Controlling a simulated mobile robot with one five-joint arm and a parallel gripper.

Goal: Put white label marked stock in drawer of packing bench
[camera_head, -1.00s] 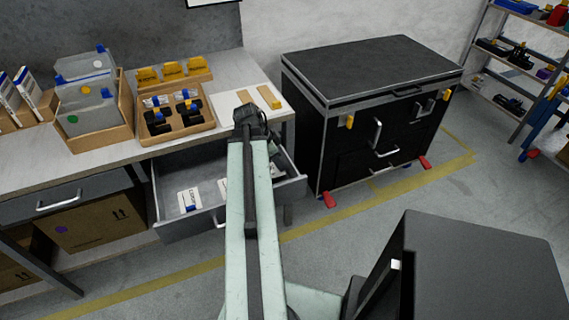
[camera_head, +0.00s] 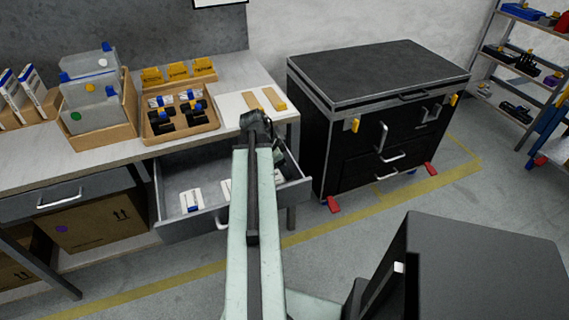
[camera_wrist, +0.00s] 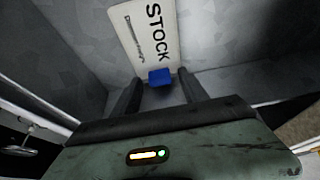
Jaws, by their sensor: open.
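The white label marked STOCK (camera_wrist: 147,38) lies in the drawer in the wrist view, with a blue tab (camera_wrist: 159,77) at its near end. My gripper (camera_wrist: 160,88) is open, with one finger on each side near the blue tab. I cannot tell whether the fingers touch it. The drawer (camera_head: 185,230) of the packing bench (camera_head: 60,165) is pulled out in the head view. One white label with a blue tab (camera_head: 191,201) lies in it at left. Another white label (camera_head: 226,188) is partly hidden behind my arm. My gripper's fingertips are hidden in the head view.
On the bench top stand a wooden tray of black items (camera_head: 180,125), a box of clear sleeves (camera_head: 100,125) and a white board with wooden strips (camera_head: 235,103). A black wheeled cabinet (camera_head: 375,75) stands close to the drawer's right. Floor in front is clear.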

